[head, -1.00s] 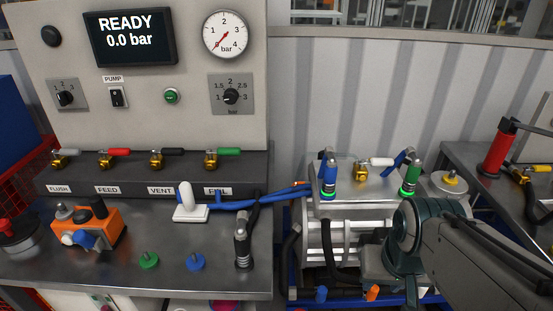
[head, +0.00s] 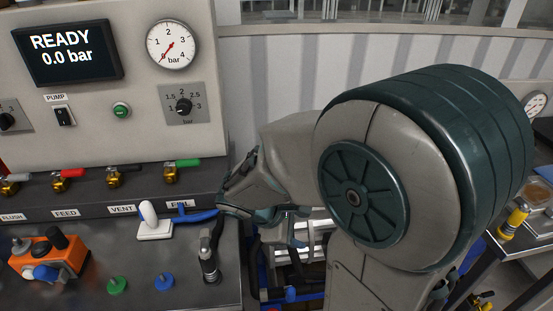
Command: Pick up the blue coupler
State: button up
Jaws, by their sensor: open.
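My gripper (head: 246,203) hangs in the middle of the head view, beside the right edge of the bench panel. It is open; I see nothing held between its fingers. My large arm link covers the drive unit, so the blue-ringed coupler on its top is hidden now. A blue hose (head: 190,216) lies on the bench and runs right, toward and behind my gripper; I cannot tell whether they touch. A grey coupler with a black hose (head: 208,266) stands upright on the bench, below and left of my gripper.
A white holder (head: 152,225), an orange device (head: 50,255), a green cap (head: 117,285) and a blue cap (head: 164,282) are on the bench. Valves, including a green-handled one (head: 182,165), line the panel ledge. A side table (head: 528,238) is at the right.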

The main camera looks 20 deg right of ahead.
jog(key=w+a+r+n+t+h+p, duration=0.1)
jog(key=w+a+n+t+h+p, duration=0.15)
jog(key=w+n, duration=0.35)
jog(key=w+a+r+n+t+h+p, duration=0.1)
jog(key=w+a+r+n+t+p, duration=0.1)
jog(key=w+n+t, duration=0.4)
jog(key=shift+n+g, duration=0.6)
jog(key=shift+g, duration=0.35)
jog(key=x, duration=0.5)
jog(key=s+p+x, duration=0.1)
jog(key=x, duration=0.1)
jog(key=shift+w+d+f, duration=0.1)
jog(key=shift+d+f, duration=0.05)
jog(key=shift+d, duration=0.25)
jog(key=d, duration=0.1)
jog(key=w+d+p, duration=0.2)
jog(key=d, duration=0.1)
jog(key=shift+f, duration=0.35)
jog(key=shift+w+d+f, duration=0.3)
jog(key=shift+w+d, duration=0.05)
jog(key=shift+w, duration=0.05)
jog(key=shift+c, duration=0.4)
jog(key=c, duration=1.1)
jog(key=shift+r, duration=0.15)
